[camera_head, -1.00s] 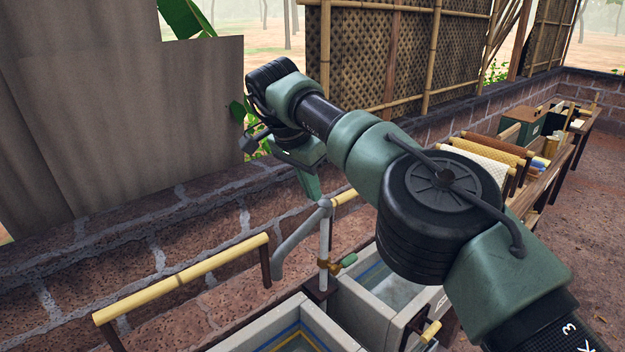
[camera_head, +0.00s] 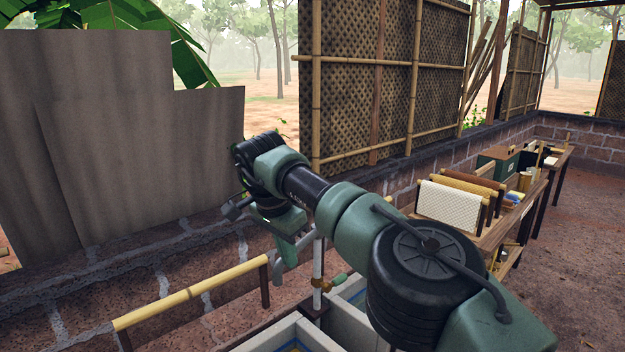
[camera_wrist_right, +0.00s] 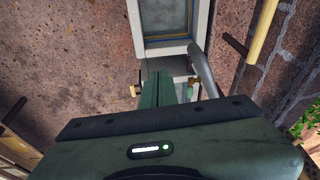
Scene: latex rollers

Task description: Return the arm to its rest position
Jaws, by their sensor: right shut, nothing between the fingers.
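My right arm reaches from the lower right across the head view, bent, with its elbow joint large in front. My right gripper (camera_head: 287,252) hangs over the wash basins, partly overlapping the white standpipe (camera_head: 318,262) in the picture. In the right wrist view its green fingers (camera_wrist_right: 160,88) are shut together with nothing between them. A basin rim and a grey pipe show beyond the fingertips. My left gripper and arm are not in view.
A concrete basin (camera_head: 290,338) and a bamboo rail (camera_head: 195,290) are below the arm. A brass tap (camera_head: 322,285) is on the standpipe. A low brick wall (camera_head: 130,258) runs behind. Rollers with a white mat (camera_head: 448,202) and a green box (camera_head: 497,162) stand on tables at right.

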